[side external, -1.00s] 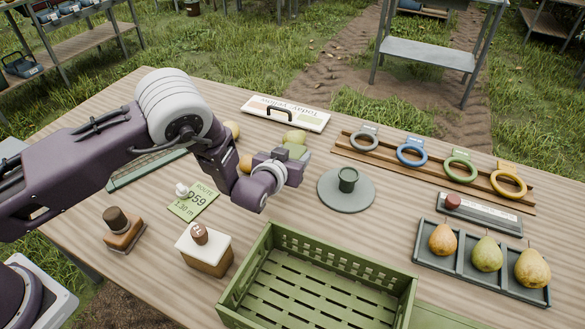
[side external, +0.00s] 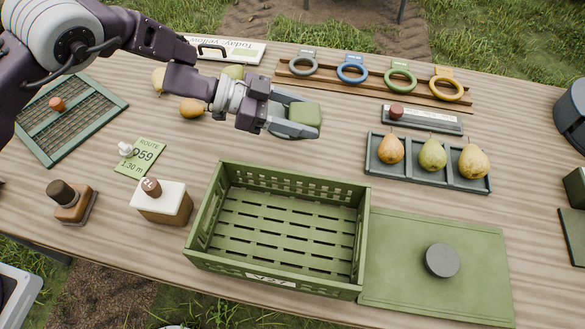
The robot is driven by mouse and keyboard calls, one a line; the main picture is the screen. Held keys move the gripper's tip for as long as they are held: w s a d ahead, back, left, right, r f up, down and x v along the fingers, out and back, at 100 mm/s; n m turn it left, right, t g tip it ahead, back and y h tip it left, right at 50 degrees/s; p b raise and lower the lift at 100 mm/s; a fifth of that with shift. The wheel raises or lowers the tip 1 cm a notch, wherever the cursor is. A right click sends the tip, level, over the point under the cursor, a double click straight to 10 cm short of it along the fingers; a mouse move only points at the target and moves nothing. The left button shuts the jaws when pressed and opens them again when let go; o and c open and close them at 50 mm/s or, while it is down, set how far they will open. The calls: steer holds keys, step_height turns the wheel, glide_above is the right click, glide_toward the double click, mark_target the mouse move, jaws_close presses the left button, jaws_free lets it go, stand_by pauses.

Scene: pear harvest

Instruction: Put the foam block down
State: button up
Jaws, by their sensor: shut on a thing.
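The foam block (side external: 304,115) is a small green block with rounded edges, in the side external view above the middle of the table. My gripper (side external: 294,124) is shut on it, with the grey fingers alongside the block. The gripper and block cover the area where the round grey disc with the dark green cup stands, so those are almost wholly hidden. I cannot tell whether the block touches anything below it.
A pear tray (side external: 372,160) and a ring rack (side external: 315,79) lie to the right and behind. Loose pears (side external: 191,108) lie left of my gripper.

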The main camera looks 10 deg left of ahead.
steer(key=s+f+m+g, duration=0.1)
steer(key=s+a+f+m+g, duration=0.1)
steer(key=shift+s+a, duration=0.2)
steer(key=shift+s, duration=0.1)
steer(key=shift+g, duration=0.3)
step_height(320, 180, down, 10)
steer(key=shift+s+r, duration=0.1)
steer(key=shift+s, duration=0.05)
steer(key=o, duration=1.3)
steer(key=shift+o, duration=0.2)
